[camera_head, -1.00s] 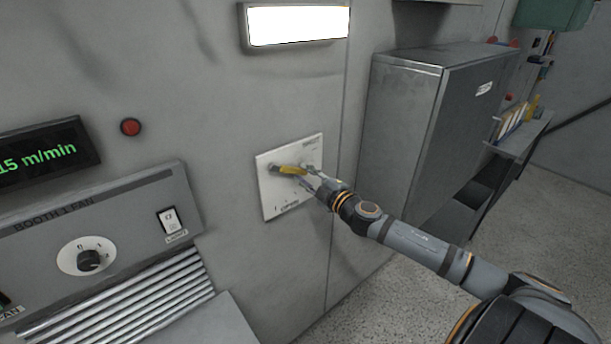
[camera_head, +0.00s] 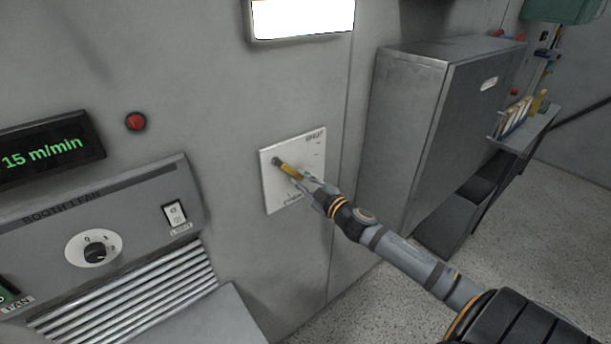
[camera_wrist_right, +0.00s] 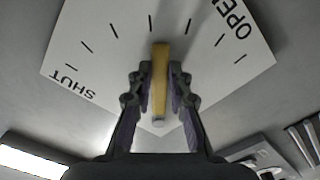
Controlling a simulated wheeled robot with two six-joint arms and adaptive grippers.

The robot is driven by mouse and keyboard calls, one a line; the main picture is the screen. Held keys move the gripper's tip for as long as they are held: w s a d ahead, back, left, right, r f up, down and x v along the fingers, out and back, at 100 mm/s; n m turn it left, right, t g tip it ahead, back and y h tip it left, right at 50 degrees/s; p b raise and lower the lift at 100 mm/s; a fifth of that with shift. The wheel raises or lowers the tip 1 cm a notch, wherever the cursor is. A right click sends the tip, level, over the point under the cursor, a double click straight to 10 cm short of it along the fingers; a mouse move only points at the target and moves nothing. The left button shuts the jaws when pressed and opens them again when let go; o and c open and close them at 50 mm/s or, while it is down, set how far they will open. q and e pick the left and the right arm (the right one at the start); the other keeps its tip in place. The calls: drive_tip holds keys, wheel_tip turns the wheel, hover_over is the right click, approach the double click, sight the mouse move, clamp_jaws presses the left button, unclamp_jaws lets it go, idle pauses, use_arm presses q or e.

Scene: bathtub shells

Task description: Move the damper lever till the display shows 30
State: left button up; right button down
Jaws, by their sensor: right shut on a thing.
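The damper lever (camera_head: 290,170) is a yellow handle on a white plate (camera_head: 279,192) marked SHUT at the top and OPEN at the bottom. It slants down and to the right from its dark pivot. My right gripper (camera_head: 304,180) is shut on its outer end. In the right wrist view the lever (camera_wrist_right: 160,80) lies between the two fingers (camera_wrist_right: 159,104), between tick marks. The display (camera_head: 45,150) at the left reads 15 m/min in green. My left gripper is in neither view.
A red button (camera_head: 136,121) is on the wall between display and plate. The booth fan panel (camera_head: 100,215) with a dial (camera_head: 95,249) and a light switch (camera_head: 174,212) is at lower left. A metal cabinet (camera_head: 405,130) stands right of the plate.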

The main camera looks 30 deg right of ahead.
drive_tip(key=c, duration=1.2)
unclamp_jaws()
